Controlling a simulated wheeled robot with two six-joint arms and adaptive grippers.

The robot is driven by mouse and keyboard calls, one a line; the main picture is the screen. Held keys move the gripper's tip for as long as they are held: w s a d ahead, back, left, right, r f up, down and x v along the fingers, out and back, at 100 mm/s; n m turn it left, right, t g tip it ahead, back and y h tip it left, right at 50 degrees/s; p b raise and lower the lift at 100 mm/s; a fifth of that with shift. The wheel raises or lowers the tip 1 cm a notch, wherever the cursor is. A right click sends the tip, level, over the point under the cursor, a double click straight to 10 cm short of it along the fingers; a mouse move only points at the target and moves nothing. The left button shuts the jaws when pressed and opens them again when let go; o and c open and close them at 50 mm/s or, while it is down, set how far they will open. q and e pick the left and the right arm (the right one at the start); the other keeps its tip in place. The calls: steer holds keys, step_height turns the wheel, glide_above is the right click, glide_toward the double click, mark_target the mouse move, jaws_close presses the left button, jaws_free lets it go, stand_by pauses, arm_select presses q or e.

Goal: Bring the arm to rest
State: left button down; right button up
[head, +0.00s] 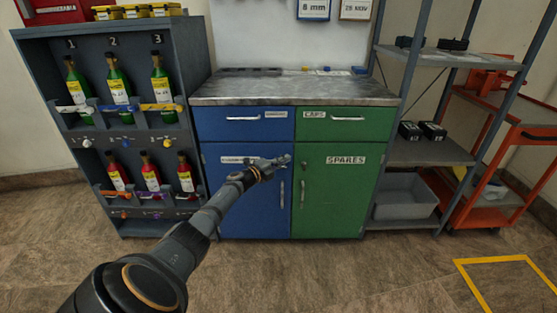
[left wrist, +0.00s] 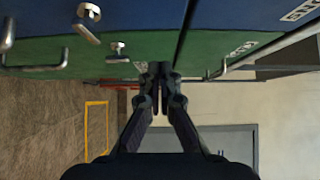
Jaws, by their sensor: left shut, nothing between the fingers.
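My left arm comes in from the lower left in the head view. Its gripper (head: 284,161) is in front of the blue and green cabinet (head: 245,195), near the line between the two lower doors. In the left wrist view the gripper's fingers (left wrist: 160,72) are together and empty, with the green cabinet front behind them. From these views I cannot tell how close the fingertips are to the doors. My right gripper is in neither view.
A grey rack (head: 190,60) with several green and red bottles stands left of the cabinet. Metal shelves (head: 430,152) and an orange cart (head: 490,215) stand at right. A yellow floor outline (head: 500,260) lies at lower right. The floor before the cabinet is open.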

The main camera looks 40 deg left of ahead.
arm_select(q)
steer(key=shift+s+a+r, duration=0.15)
steer(key=shift+s+a, duration=0.1)
steer(key=shift+s, duration=0.35)
steer(key=shift+s+a+r, duration=0.1)
steer(key=shift+s+a, duration=0.1)
steer(key=shift+s, duration=0.4)
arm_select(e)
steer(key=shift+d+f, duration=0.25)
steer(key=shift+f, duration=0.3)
